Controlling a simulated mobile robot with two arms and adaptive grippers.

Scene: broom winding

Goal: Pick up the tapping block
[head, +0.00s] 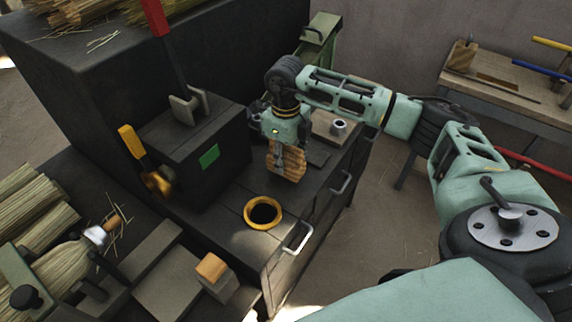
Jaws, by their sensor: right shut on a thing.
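My right gripper (277,150) reaches in from the right and points down over the dark bench. It is shut on a ridged light-brown wooden block, which looks like the tapping block (294,164). The fingers cover part of the block's left side. The block is close above the bench top; I cannot tell whether it touches the surface. My left gripper is not in view.
A yellow-rimmed hole (263,212) is in the bench top nearer me. A dark machine box (193,150) with a red-handled lever (157,18) and a yellow handle (131,141) stands left. A broom (70,262) lies at lower left. A side table (512,82) stands right.

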